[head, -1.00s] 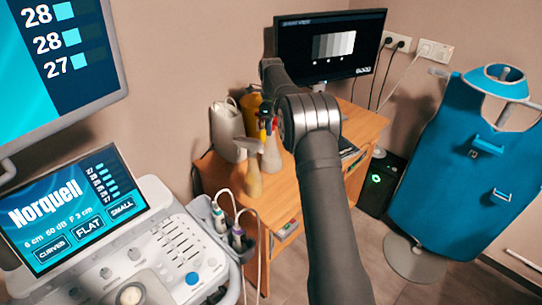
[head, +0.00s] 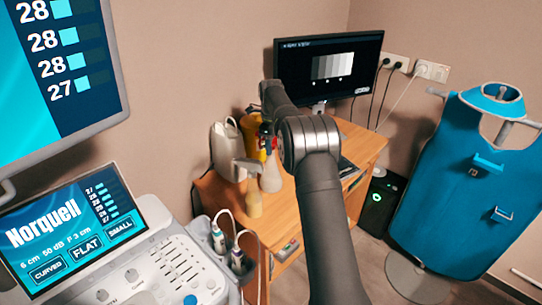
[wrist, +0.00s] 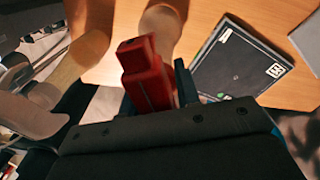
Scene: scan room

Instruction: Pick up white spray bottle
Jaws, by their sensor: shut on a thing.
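The white spray bottle (head: 271,176) has a pale body and a red spray head. In the head view it stands upright at the wooden desk, partly behind my arm. My gripper (head: 267,135) is at its top, small and partly hidden there. In the wrist view the red spray head (wrist: 146,72) sits between the dark fingers of my gripper (wrist: 155,95), which are shut on it. Part of the bottle's body shows beyond the head. I cannot tell whether its base touches the desk.
A yellowish bottle with a whitish spray head (head: 253,204) stands close in front, left. A white jug (head: 226,150) and a yellow container (head: 250,130) are behind. A monitor (head: 328,60) and a dark flat box (wrist: 237,62) are on the desk (head: 362,150). Ultrasound probes stand nearer.

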